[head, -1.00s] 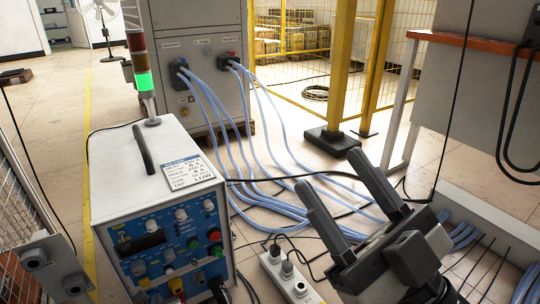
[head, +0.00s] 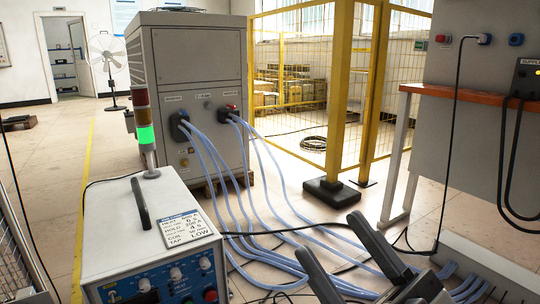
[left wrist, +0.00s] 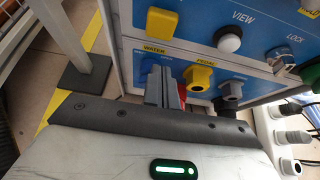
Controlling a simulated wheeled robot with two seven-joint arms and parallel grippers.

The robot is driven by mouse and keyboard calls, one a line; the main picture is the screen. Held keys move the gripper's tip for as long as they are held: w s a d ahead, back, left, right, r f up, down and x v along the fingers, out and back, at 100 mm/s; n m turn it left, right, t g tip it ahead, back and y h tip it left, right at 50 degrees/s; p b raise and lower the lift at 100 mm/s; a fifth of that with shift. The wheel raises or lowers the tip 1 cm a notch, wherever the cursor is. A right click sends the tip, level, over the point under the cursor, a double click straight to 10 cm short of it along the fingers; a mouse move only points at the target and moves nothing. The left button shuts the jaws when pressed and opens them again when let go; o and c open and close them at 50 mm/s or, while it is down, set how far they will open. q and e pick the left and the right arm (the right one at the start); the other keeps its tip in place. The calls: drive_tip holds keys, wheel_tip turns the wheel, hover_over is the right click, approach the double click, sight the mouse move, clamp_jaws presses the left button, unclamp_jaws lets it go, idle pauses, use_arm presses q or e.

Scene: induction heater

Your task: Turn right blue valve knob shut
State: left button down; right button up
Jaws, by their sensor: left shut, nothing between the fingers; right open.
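I cannot tell which is the valve knob. My right gripper (head: 329,235) is open and empty at the lower middle, apart from these. My left gripper (left wrist: 163,78) is shut and empty, close to the blue control panel (left wrist: 205,35), partly hiding blue and red parts under the WATER label.
The heater box (head: 150,240) with a signal tower (head: 146,135) stands at lower left. Pale blue hoses (head: 270,225) cross the floor.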

use_arm(q)
drive_tip(key=shift+a+f, duration=0.1)
drive_tip(key=shift+f, duration=0.05)
drive_tip(key=shift+s+a, duration=0.1)
use_arm(e)
drive_tip(key=shift+w+r, duration=0.1)
use_arm(q)
drive_tip(key=s+d+p, duration=0.1)
drive_tip(key=s+p, duration=0.3)
drive_tip(key=s, duration=0.2)
drive_tip(key=shift+d+r, duration=0.3)
drive_tip(key=shift+r, duration=0.15)
use_arm(e)
drive_tip(key=m+h, duration=0.1)
drive_tip(key=w+r+m+h, duration=0.1)
drive_tip(key=m, duration=0.1)
drive_tip(key=shift+d+h, duration=0.1)
drive_tip(key=shift+h, duration=0.3)
idle(0.5)
